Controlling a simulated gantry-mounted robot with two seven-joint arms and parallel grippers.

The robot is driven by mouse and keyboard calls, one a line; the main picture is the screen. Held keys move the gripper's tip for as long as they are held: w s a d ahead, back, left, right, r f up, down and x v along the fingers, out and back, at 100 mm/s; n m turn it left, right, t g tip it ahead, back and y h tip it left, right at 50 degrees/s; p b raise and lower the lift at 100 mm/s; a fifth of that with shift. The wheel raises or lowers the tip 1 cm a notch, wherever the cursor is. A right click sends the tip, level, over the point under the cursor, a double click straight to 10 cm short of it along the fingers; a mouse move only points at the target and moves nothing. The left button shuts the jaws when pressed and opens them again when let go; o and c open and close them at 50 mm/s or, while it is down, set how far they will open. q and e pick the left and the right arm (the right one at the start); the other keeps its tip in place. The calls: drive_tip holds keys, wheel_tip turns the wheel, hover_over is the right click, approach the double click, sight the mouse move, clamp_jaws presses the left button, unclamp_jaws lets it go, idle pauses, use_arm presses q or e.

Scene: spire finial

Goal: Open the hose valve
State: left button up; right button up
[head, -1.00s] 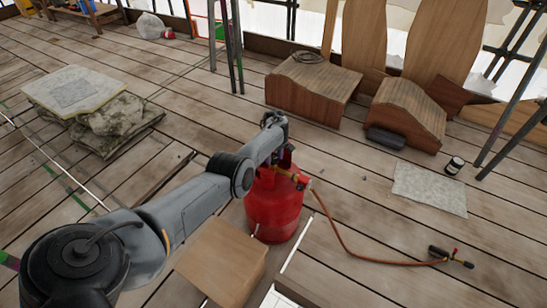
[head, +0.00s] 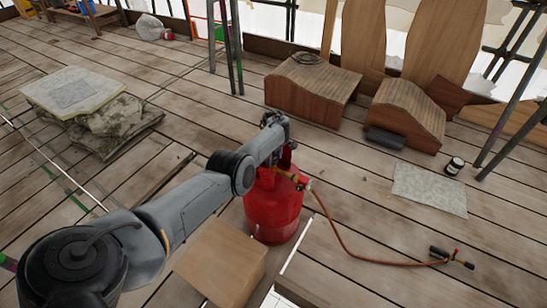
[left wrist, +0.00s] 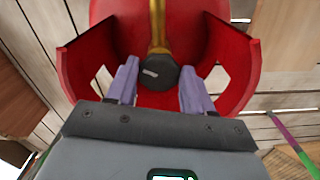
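The red gas cylinder (head: 272,212) stands upright on the plank floor, with a brass fitting (head: 298,180) and an orange hose (head: 345,245) at its top. In the left wrist view, the dark round valve knob (left wrist: 159,71) with a pale mark sits on a brass stem (left wrist: 157,25) inside the red collar (left wrist: 235,65). My left gripper (left wrist: 160,76) is over the cylinder top, its two purple fingers open on either side of the knob, with narrow gaps visible. In the head view the fingers are mostly hidden by my arm. My right gripper is not in view.
A cardboard box (head: 222,262) stands in front of the cylinder. The hose runs to a torch (head: 450,257) on the floor at right. Wooden blocks (head: 312,88) stand behind, and a stone slab (head: 75,90) lies at left. The red collar walls surround the knob closely.

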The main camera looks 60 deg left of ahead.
sight(273, 159)
use_arm(q)
drive_tip(key=o, duration=0.4)
drive_tip(key=shift+c, duration=0.2)
wheel_tip(273, 159, up, 11)
drive_tip(key=p, duration=0.7)
drive_tip(key=shift+p, duration=0.3)
drive_tip(key=shift+f, duration=0.1)
